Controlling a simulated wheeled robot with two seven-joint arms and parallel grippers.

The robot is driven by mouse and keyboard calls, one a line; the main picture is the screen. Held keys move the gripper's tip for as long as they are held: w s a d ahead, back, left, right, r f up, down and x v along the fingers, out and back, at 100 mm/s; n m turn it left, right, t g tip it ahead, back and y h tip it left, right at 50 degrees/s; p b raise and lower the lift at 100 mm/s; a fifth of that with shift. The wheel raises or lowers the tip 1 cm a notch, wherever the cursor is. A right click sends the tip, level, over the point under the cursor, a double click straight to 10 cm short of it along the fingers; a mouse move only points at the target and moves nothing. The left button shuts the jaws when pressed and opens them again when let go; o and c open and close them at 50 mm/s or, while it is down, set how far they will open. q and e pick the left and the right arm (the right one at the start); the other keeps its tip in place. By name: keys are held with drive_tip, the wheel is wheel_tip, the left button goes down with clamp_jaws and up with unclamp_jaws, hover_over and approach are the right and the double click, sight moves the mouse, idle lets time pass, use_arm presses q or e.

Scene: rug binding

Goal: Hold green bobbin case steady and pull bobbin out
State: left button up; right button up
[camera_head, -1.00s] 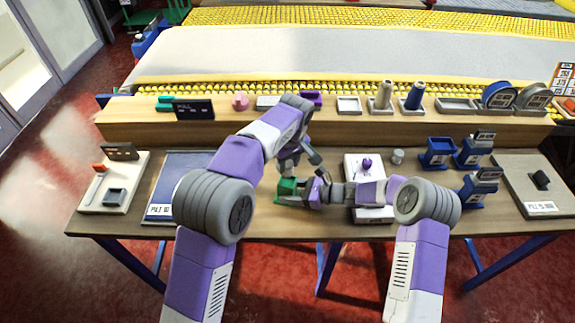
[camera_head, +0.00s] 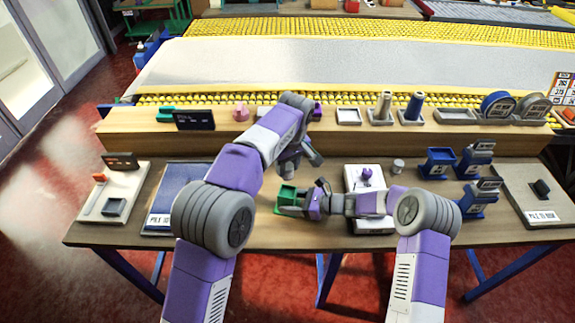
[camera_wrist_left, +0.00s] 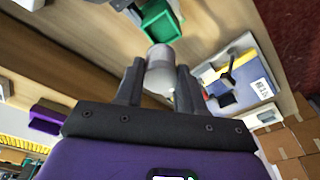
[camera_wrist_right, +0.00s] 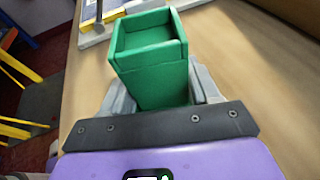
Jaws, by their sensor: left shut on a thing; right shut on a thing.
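The green bobbin case (camera_head: 286,196) is at the middle of the table's front part. My right gripper (camera_head: 303,201) is shut on it from the right. In the right wrist view the case (camera_wrist_right: 150,75) stands between the fingers, and its open box-like top looks empty. My left gripper (camera_head: 301,166) is above and behind the case. In the left wrist view it is shut on a grey, round bobbin (camera_wrist_left: 160,72), with the green case (camera_wrist_left: 160,22) beyond and apart from it. In the head view the bobbin is not clearly visible, hidden by the left gripper.
A white tray with a purple piece (camera_head: 366,176) stands right of the case, partly behind my right arm. A small grey cylinder (camera_head: 397,166) and blue holders (camera_head: 437,163) are farther right. A blue mat (camera_head: 176,190) lies left. A wooden shelf (camera_head: 225,146) runs along the back.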

drive_tip(key=o, duration=0.9)
drive_tip(key=v, duration=1.2)
drive_tip(key=shift+s, duration=0.1)
